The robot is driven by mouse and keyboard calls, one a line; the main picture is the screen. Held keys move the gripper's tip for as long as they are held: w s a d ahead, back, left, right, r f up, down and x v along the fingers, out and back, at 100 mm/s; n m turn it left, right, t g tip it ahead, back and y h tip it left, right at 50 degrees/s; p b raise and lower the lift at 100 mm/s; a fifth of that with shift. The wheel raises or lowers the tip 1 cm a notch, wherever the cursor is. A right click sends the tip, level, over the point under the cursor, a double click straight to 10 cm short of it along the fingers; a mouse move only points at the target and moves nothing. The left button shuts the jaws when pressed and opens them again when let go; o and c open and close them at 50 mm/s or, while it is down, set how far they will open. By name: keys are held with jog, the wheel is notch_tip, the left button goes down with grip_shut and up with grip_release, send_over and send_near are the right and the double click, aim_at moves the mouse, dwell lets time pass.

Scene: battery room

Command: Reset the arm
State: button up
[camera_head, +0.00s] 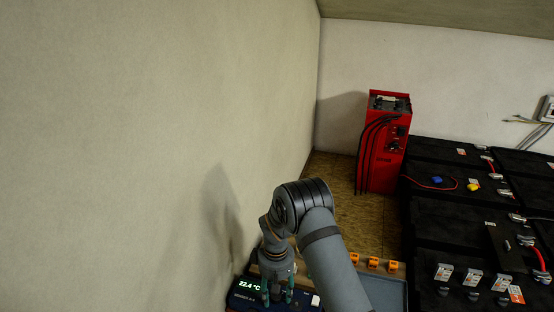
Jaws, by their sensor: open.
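My arm reaches up from the bottom of the head camera view and bends down at its wrist. My gripper (277,290) points down at the lower middle, close to the left wall. Its greenish fingers stand apart, with nothing visible between them. A dark blue device (246,287) with a lit display reading about 22.4 °C is beside and behind the fingers. I cannot tell whether the fingers touch it.
A red charger unit (384,145) with black cables stands at the back. Black batteries (450,220) with terminals and cables fill the right. Several orange clips (373,262) sit right of my arm. The left wall (150,150) is close. A wooden board (345,205) is bare behind the arm.

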jog(key=shift+n+p, duration=0.3)
jog(key=shift+n, duration=0.5)
